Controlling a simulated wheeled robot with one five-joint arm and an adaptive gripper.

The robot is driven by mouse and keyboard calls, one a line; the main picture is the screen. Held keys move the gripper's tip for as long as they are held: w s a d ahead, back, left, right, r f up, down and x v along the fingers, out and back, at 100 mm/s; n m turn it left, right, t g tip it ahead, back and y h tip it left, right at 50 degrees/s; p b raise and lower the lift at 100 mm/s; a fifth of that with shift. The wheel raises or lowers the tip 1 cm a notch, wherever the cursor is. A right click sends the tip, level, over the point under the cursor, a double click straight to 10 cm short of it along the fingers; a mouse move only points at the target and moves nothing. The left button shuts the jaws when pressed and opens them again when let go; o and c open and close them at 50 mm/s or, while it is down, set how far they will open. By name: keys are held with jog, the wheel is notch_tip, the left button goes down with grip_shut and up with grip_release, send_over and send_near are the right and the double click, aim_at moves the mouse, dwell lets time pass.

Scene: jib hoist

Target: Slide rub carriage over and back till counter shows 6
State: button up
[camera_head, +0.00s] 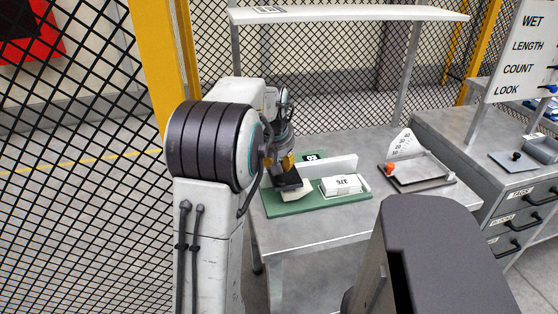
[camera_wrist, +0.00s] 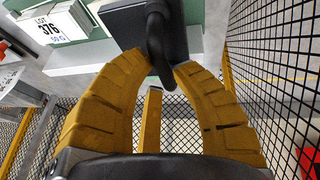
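The rub carriage is a dark block (camera_head: 286,180) with a black loop handle (camera_wrist: 157,40). It sits at the left end of the green base (camera_head: 318,202), over a pale piece that shows under its edge. My gripper (camera_head: 283,163) is at the carriage from above. In the wrist view its two yellow fingers (camera_wrist: 162,68) close on the handle from both sides.
A white block (camera_head: 342,185) marked 376 lies on the base's right part; its label also shows in the wrist view (camera_wrist: 48,29). A grey tray (camera_head: 422,171) with an orange knob and a scale stands to the right. A shelf (camera_head: 350,13) hangs above. Drawers (camera_head: 515,225) stand far right.

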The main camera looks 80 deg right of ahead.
grip_shut()
jog(key=shift+a+f, duration=0.15)
dwell(0.4)
